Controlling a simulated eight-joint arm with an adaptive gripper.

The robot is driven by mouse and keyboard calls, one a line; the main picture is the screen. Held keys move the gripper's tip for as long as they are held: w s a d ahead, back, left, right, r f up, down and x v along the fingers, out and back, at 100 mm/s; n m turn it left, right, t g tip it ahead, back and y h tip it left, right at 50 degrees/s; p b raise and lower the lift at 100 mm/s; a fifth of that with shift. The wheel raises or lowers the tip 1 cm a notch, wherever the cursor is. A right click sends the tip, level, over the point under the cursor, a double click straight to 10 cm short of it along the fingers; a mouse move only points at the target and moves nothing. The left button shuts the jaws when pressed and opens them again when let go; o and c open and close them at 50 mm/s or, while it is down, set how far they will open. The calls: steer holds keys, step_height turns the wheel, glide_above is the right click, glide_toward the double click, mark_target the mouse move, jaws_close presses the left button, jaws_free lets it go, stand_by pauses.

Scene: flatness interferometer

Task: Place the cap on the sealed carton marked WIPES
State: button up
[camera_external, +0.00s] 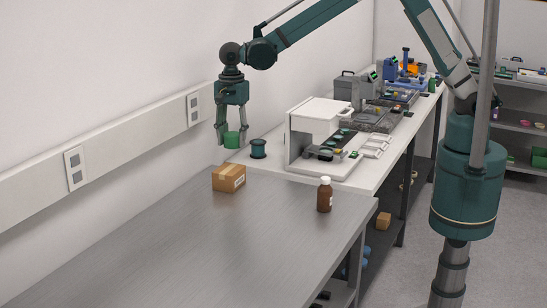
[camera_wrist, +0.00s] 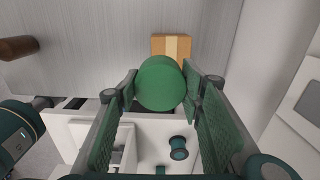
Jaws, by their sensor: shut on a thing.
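The cap is a green round piece (camera_external: 231,140), and my gripper (camera_external: 232,135) is shut on it, holding it in the air. In the wrist view the cap (camera_wrist: 160,83) sits between the two green finger pads. The sealed carton (camera_external: 228,178) is a small brown box with a pale label on its side, standing on the grey metal table; the label's print is too small to read. The carton also shows in the wrist view (camera_wrist: 172,46), partly hidden behind the cap, with a paler tape strip. The cap is above the carton's level and apart from it.
A brown bottle with a white lid (camera_external: 325,195) stands on the metal table (camera_external: 200,250) right of the carton. A dark green spool-like piece (camera_external: 258,148) stands on the white bench, near a white instrument (camera_external: 318,118). The front of the metal table is clear.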

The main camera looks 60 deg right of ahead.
steer(key=shift+w+d+r, duration=0.15)
steer(key=shift+w+r, duration=0.1)
steer(key=shift+w, duration=0.35)
steer(key=shift+w+d+r, duration=0.15)
steer(key=shift+w+r, duration=0.1)
steer(key=shift+w, duration=0.35)
steer(key=p, duration=0.1)
glide_above(229, 169)
steer(key=shift+w+d+f, duration=0.1)
steer(key=shift+f, duration=1.5)
steer(key=shift+w+d+f, duration=0.1)
steer(key=shift+f, duration=1.45)
steer(key=shift+a+f, duration=0.1)
steer(key=shift+f, duration=1.8)
steer(key=shift+f, duration=0.1)
